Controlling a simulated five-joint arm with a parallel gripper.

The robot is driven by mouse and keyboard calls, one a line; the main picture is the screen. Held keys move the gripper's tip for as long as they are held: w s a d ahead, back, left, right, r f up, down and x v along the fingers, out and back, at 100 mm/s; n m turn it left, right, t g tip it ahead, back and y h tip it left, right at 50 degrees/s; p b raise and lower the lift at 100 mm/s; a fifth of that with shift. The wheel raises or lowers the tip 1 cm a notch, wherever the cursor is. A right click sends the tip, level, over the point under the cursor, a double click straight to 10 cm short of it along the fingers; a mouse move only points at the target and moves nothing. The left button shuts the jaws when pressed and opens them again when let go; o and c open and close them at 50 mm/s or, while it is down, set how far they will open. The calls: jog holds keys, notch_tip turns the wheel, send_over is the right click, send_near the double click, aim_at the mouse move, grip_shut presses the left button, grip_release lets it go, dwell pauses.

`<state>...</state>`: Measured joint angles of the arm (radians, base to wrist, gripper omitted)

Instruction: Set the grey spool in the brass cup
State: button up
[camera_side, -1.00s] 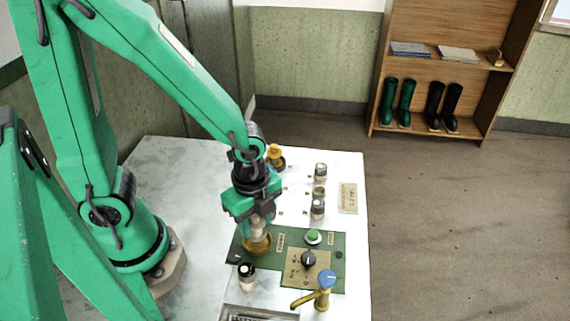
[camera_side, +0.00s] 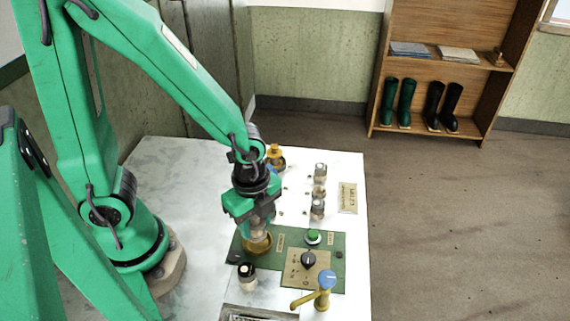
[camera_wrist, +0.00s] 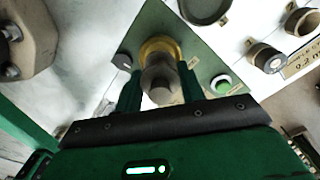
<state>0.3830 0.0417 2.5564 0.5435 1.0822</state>
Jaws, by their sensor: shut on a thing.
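The brass cup (camera_side: 257,246) sits on the green panel below my gripper (camera_side: 256,225). In the wrist view the cup's rim (camera_wrist: 160,43) shows just past the fingertips. My gripper (camera_wrist: 160,85) is shut on the grey spool (camera_wrist: 158,76), with one finger on each side of it. The spool lines up with the cup and overlaps it in the picture. I cannot tell whether its lower end is inside the cup or just above it. In the side view the fingers mostly hide the spool.
A green button (camera_side: 313,237), a black knob (camera_side: 308,259) and a brass tap with a blue top (camera_side: 326,281) stand right of the cup. A dark-topped white spool (camera_side: 247,272) stands in front. More spools (camera_side: 318,207) and an amber bottle (camera_side: 275,157) stand behind.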

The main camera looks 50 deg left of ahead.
jog(key=shift+f, duration=0.65)
dwell(0.5)
dwell(0.5)
jog(key=o, duration=1.5)
jog(key=shift+r, duration=0.1)
jog(key=shift+r, duration=3.45)
jog(key=shift+w+r, duration=0.1)
jog(key=shift+w+a+r+n, duration=0.15)
jog(key=shift+a+r+n, duration=0.15)
jog(key=shift+r+n, duration=0.25)
jog(key=a+r+n+t, duration=0.2)
jog(key=r+n, duration=0.2)
jog(key=n, duration=0.1)
jog(key=a+r+n+t, duration=0.1)
jog(key=a+r+n, duration=0.2)
jog(key=r+n, duration=0.1)
jog(key=a+r+n+t, duration=0.2)
jog(key=a+r+n, duration=0.1)
jog(key=n, duration=0.3)
jog(key=shift+s+a+r+n+t, duration=0.15)
jog(key=shift+s+r+n, duration=0.05)
jog(key=shift+r, duration=0.25)
jog(key=shift+s+a+r+n+t, duration=0.1)
jog(key=shift+s+r+n+t, duration=0.05)
jog(key=shift+r, duration=0.25)
